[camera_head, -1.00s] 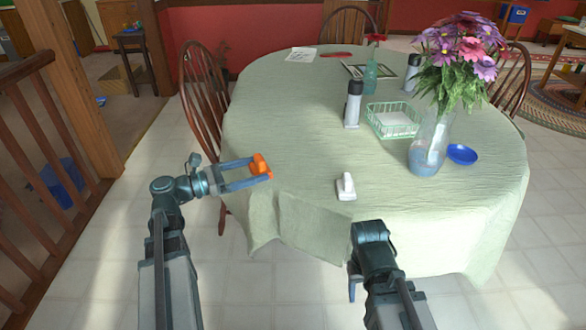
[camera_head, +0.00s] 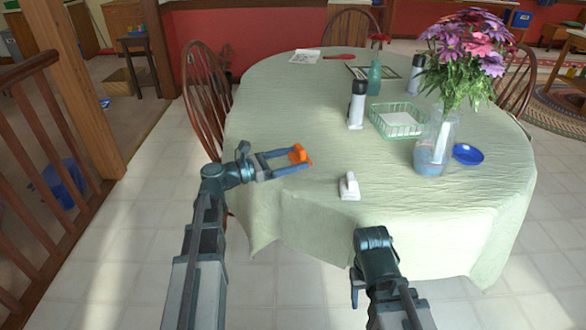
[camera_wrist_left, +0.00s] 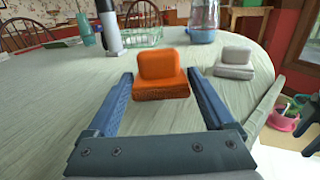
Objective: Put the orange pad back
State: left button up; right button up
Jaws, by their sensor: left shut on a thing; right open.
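The orange pad (camera_head: 299,154) is a block with a raised upright grip on a flat base. My left gripper (camera_head: 292,160) is shut on it and holds it over the near left part of the table. In the left wrist view the orange pad (camera_wrist_left: 162,78) sits upright between the two fingertips. I cannot tell its exact height above the cloth. A white pad (camera_head: 349,187) of the same shape stands on the table, right of the orange pad and apart from it; it also shows in the left wrist view (camera_wrist_left: 235,63). My right gripper (camera_head: 356,286) is open and low before the table's front edge.
The table (camera_head: 290,105) has a pale green cloth. A green wire basket (camera_head: 377,125), a black-topped bottle (camera_head: 356,105), a flower vase (camera_head: 433,150) and a blue bowl (camera_head: 468,154) stand further right. Cloth around the white pad is clear. A wooden chair (camera_head: 205,95) stands at left.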

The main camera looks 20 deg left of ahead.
pick_arm(q)
jog(key=shift+f+b, duration=0.75)
jog(key=shift+f, duration=0.45)
pick_arm(e)
jog(key=shift+f, duration=1.15)
jog(key=shift+f, duration=0.1)
pick_arm(q)
jog(key=shift+f, duration=0.2)
jog(key=o, duration=1.3)
jog(key=shift+r, duration=0.1)
jog(key=shift+c, duration=0.2)
jog(key=shift+s+a+r, duration=0.1)
jog(key=shift+a, duration=0.05)
jog(key=v, duration=1.1)
jog(key=shift+s+a, duration=0.2)
jog(key=shift+a, duration=0.1)
jog(key=shift+a, duration=0.1)
